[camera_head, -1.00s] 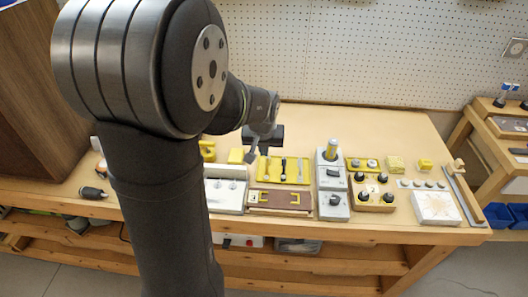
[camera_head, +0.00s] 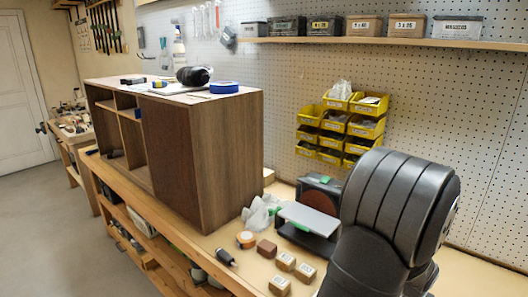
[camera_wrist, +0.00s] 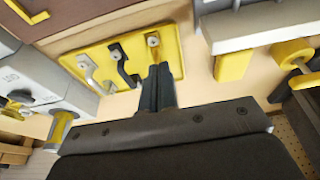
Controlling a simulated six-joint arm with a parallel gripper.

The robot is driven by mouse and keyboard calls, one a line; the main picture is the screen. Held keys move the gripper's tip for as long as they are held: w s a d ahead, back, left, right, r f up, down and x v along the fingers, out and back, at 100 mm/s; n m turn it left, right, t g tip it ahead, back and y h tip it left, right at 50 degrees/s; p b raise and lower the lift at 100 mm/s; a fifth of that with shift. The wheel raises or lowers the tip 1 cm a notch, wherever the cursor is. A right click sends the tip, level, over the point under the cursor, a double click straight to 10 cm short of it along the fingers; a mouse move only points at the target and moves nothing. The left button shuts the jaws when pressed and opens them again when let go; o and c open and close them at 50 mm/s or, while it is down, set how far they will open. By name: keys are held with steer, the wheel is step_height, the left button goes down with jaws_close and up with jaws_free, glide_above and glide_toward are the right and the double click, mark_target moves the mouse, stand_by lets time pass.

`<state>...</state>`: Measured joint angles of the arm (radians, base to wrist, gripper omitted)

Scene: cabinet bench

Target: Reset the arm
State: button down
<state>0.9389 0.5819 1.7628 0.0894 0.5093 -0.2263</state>
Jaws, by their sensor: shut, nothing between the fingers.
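My gripper (camera_wrist: 158,88) shows in the wrist view with its dark fingers together and empty. It is over the bench, and its tips overlap the near edge of a yellow board (camera_wrist: 130,58) that carries several small hooked or handled pieces. I cannot tell whether the fingers touch the board. In the head view only part of my arm shows at the lower right, and my gripper is out of that frame.
A wooden cabinet (camera_head: 205,150) stands on the bench. Beside it are a grey-topped device (camera_head: 308,220), an orange tape roll (camera_head: 246,240) and small blocks (camera_head: 287,261). Yellow bins (camera_head: 340,125) hang behind. In the wrist view, a grey unit (camera_wrist: 45,85) and a yellow block (camera_wrist: 233,65) flank the board.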

steer(key=v, duration=0.4)
steer(key=shift+r, duration=0.4)
steer(key=shift+f, duration=0.1)
